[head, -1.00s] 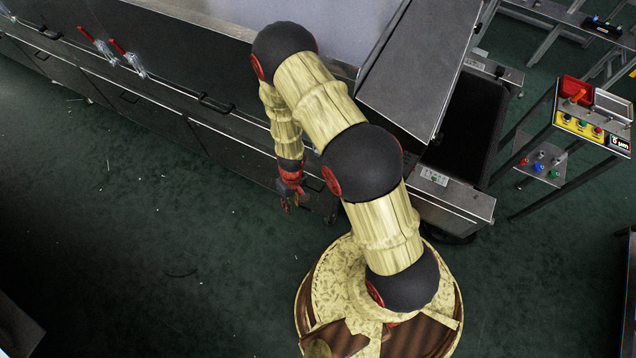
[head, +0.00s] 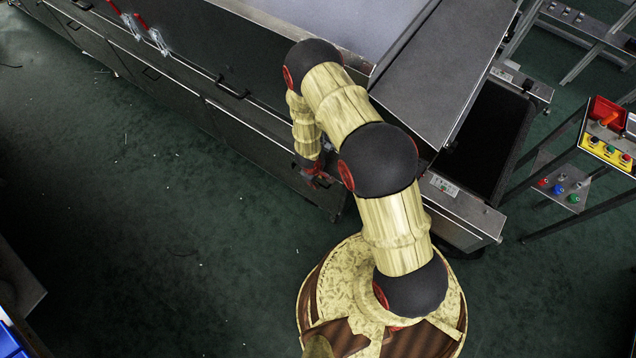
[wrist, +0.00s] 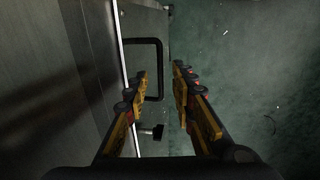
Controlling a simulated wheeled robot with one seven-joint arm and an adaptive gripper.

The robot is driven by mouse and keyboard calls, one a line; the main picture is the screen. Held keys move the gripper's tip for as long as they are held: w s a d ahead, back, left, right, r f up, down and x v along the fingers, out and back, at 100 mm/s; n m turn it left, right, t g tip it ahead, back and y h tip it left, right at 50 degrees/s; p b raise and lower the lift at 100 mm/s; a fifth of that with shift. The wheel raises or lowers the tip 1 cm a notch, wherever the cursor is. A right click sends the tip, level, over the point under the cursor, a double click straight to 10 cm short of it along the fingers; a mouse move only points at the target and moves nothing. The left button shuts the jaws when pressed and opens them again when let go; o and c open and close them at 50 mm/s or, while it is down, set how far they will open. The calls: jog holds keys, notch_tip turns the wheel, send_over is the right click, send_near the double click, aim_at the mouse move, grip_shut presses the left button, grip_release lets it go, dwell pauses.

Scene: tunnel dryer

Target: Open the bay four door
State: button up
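The dryer's long dark front (head: 180,100) runs from upper left to centre in the head view, with several door panels and black bar handles. No number shows, so I cannot tell which is bay four. My gripper (head: 318,178) is low at the near right end of this front. In the wrist view, a black bar handle (wrist: 159,65) stands out from a dark panel (wrist: 85,60) with a bright edge. My gripper (wrist: 162,75) is open, with the handle's bar appearing between its fingertips. Contact cannot be told. The arm hides this handle in the head view.
A small black knob or stub (wrist: 153,131) shows near the left finger. Red-handled clamps (head: 140,25) sit on the upper left of the dryer. A control stand (head: 605,135) is at right, beside a dark belt (head: 490,135). Green floor (head: 150,220) is open at left.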

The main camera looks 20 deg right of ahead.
jog(key=shift+w+d+f+b, duration=0.1)
jog(key=shift+f+b, duration=0.1)
jog(key=shift+f, duration=0.55)
jog(key=shift+w+d+f+b, duration=0.1)
jog(key=shift+f+b, duration=0.1)
jog(key=shift+f, duration=0.55)
jog(key=shift+c, duration=0.7)
grip_shut()
jog(key=shift+s, duration=0.15)
